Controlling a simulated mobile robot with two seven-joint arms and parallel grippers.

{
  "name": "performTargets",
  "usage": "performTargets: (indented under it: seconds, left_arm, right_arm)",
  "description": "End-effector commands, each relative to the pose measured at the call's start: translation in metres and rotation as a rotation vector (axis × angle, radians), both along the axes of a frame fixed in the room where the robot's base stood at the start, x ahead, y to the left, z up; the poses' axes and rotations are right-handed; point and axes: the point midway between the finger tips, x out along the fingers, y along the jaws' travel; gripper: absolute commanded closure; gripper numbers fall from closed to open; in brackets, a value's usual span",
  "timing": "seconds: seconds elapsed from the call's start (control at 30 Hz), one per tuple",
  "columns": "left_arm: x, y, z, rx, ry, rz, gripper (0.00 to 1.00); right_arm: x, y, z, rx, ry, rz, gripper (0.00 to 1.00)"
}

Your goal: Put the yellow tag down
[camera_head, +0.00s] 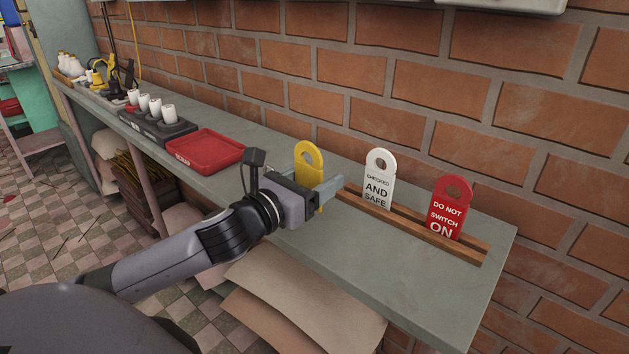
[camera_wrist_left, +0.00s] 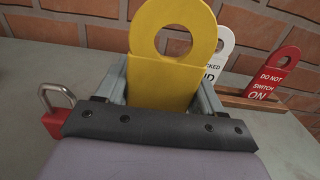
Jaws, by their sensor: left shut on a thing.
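The yellow tag (camera_head: 308,162) has a round hole at its top. It stands upright in my left gripper (camera_head: 322,192), near the left end of the wooden rack. In the left wrist view the yellow tag (camera_wrist_left: 165,75) is between the two fingers (camera_wrist_left: 160,92); its lower edge is hidden by the gripper, so I cannot tell whether it touches the shelf. A white "CHECKED AND SAFE" tag (camera_head: 378,182) and a red "DO NOT SWITCH ON" tag (camera_head: 450,208) stand upright in the wooden rack (camera_head: 410,225). My right gripper is not in view.
A red tray (camera_head: 205,149) lies on the grey shelf (camera_head: 400,275) to the left. A dark block with white cups (camera_head: 155,107) is further left. A red padlock (camera_wrist_left: 57,112) shows in the left wrist view. The brick wall bounds the back; the shelf's front right is clear.

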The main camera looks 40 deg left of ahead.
Motion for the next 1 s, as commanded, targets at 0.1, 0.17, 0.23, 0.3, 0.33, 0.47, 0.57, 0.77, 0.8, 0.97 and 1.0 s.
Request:
performTargets:
  seconds: [0.1, 0.17, 0.23, 0.3, 0.33, 0.47, 0.57, 0.77, 0.8, 0.97, 1.0]
  left_arm:
    - [0.0, 0.0, 0.001, 0.0, -0.001, 0.0, 0.62]
    - [0.0, 0.0, -0.001, 0.0, 0.0, 0.0, 0.62]
    - [0.0, 0.0, -0.003, -0.001, 0.0, -0.001, 0.62]
    - [0.0, 0.0, -0.005, -0.001, 0.0, -0.001, 0.62]
    - [0.0, 0.0, -0.006, -0.001, 0.0, -0.001, 0.62]
    - [0.0, 0.0, -0.01, 0.0, 0.0, -0.001, 0.62]
    - [0.0, 0.0, -0.012, -0.001, 0.0, -0.001, 0.62]
    - [0.0, 0.0, -0.011, -0.001, 0.001, -0.001, 0.07]
    - [0.0, 0.0, -0.011, -0.001, 0.0, -0.001, 0.07]
    - [0.0, 0.0, -0.011, -0.001, 0.0, -0.001, 0.07]
    - [0.0, 0.0, -0.01, -0.001, 0.0, -0.001, 0.07]
  right_arm:
    - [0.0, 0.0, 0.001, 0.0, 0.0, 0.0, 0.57]
    - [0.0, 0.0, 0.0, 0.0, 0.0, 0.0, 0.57]
    - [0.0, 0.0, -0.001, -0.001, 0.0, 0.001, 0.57]
    - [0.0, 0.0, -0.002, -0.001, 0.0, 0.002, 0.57]
    - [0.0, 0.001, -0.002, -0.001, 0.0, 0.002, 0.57]
    - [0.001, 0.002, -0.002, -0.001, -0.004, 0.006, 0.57]
    - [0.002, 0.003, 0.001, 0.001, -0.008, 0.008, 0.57]
    - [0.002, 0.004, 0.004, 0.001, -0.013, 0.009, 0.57]
    - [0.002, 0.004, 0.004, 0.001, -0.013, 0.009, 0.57]
    - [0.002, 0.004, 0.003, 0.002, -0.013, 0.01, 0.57]
    - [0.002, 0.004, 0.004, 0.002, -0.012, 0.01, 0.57]
